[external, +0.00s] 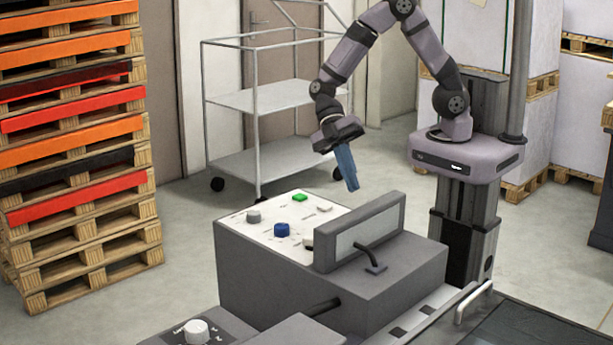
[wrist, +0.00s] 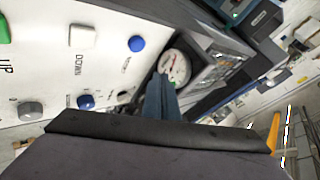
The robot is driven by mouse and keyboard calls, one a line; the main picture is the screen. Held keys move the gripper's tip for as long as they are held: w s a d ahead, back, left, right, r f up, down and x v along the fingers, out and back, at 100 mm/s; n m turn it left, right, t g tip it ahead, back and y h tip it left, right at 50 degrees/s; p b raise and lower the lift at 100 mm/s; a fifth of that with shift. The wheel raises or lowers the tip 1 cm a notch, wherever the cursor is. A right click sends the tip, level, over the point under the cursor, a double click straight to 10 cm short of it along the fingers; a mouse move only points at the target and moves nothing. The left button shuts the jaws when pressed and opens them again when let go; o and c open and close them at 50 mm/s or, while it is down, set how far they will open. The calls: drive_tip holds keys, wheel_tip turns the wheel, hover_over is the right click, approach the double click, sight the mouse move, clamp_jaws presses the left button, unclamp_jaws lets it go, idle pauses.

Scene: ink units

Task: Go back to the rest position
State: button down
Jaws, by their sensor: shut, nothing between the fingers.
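My gripper (external: 351,187) has blue fingers. They are shut, empty, and point downward in the air above and behind the grey machine (external: 400,275), apart from its panel. In the wrist view, my gripper (wrist: 158,82) shows its shut fingers over the edge of the white control panel (wrist: 50,75). The panel bears a green button (external: 300,197), a blue knob (external: 282,230), a grey knob (external: 253,217) and white buttons. A round gauge (wrist: 174,66) stands just beyond the fingertips in the wrist view; the gauge is hidden in the external view.
A wire-frame trolley (external: 250,100) stands behind my gripper. Stacked pallets (external: 75,160) rise at the left, and wrapped loads on pallets stand at the back right. A raised grey housing (external: 360,232) stands on the machine, right of the panel. Open air surrounds my gripper.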

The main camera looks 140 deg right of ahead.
drive_tip(key=s+d+f+m+g+h, duration=0.2)
drive_tip(key=s+f+m, duration=0.1)
drive_tip(key=s+m, duration=0.3)
drive_tip(key=s+d+f+m+g+h, duration=0.2)
drive_tip(key=s+f+m+g+h, duration=0.15)
drive_tip(key=s+m, duration=0.3)
drive_tip(key=a+r+n+t+h, duration=0.1)
drive_tip(key=a+r+n+h, duration=0.2)
drive_tip(key=a+n, duration=0.6)
drive_tip(key=shift+w+a+r+t, duration=0.35)
drive_tip(key=shift+a+r, duration=0.5)
drive_tip(key=shift+r, duration=0.5)
